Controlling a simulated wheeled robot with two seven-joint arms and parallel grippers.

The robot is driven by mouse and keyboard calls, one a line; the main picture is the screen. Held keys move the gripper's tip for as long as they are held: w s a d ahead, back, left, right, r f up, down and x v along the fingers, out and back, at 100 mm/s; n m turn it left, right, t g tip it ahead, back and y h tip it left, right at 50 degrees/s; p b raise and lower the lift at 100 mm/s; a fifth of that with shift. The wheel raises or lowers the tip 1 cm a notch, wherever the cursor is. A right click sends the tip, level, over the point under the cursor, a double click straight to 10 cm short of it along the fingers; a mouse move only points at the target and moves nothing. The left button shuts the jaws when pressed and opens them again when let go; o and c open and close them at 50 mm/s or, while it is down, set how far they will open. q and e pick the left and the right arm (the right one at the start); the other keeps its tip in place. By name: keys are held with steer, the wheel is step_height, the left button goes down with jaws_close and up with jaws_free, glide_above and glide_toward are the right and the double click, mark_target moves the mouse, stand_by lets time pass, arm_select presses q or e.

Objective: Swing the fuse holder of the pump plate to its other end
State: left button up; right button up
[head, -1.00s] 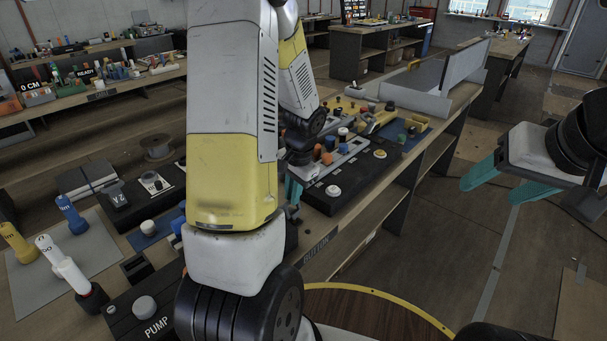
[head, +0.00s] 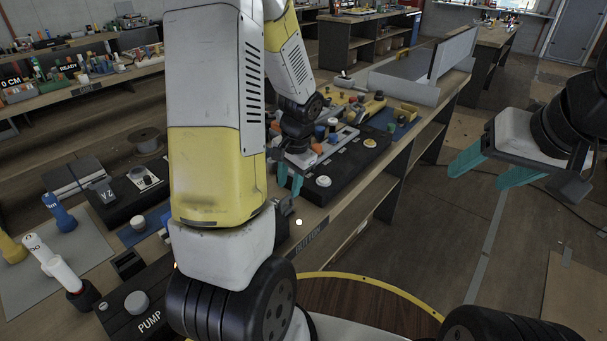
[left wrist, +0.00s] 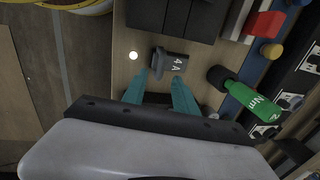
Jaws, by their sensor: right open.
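The pump plate (head: 165,322) is a black plate marked PUMP with a grey round knob (head: 137,302), at the lower left of the head view. My left arm hides its right part. In the left wrist view a dark grey block marked 4 A (left wrist: 170,66) stands just beyond my left gripper (left wrist: 161,90); I cannot tell for sure that it is the fuse holder. The teal fingers are apart with nothing between them. In the head view my left gripper (head: 290,183) points down over the bench. My right gripper (head: 493,172) is open and empty over the floor at the right.
A green bottle-like piece (left wrist: 252,103) lies right of the left fingers in the wrist view. White, blue and yellow handles stand on a grey mat (head: 88,240) at the left. A black plate with a white button (head: 323,181) lies beyond the left gripper.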

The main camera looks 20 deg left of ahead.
arm_select(q)
steer(key=r, duration=0.4)
steer(key=shift+s+d+r, duration=0.15)
steer(key=shift+d+r, duration=0.25)
steer(key=s+d+r+n+t+h, duration=0.2)
steer(key=s+d+r, duration=0.2)
steer(key=s+r, duration=0.3)
steer(key=s+d+r+n+t+h, duration=0.2)
steer(key=s+r, duration=0.5)
steer(key=r, duration=0.4)
steer(key=shift+s+d+r+t, duration=0.15)
steer(key=shift+s+d+t, duration=0.25)
steer(key=shift+d+t, duration=0.5)
steer(key=shift+d, duration=0.2)
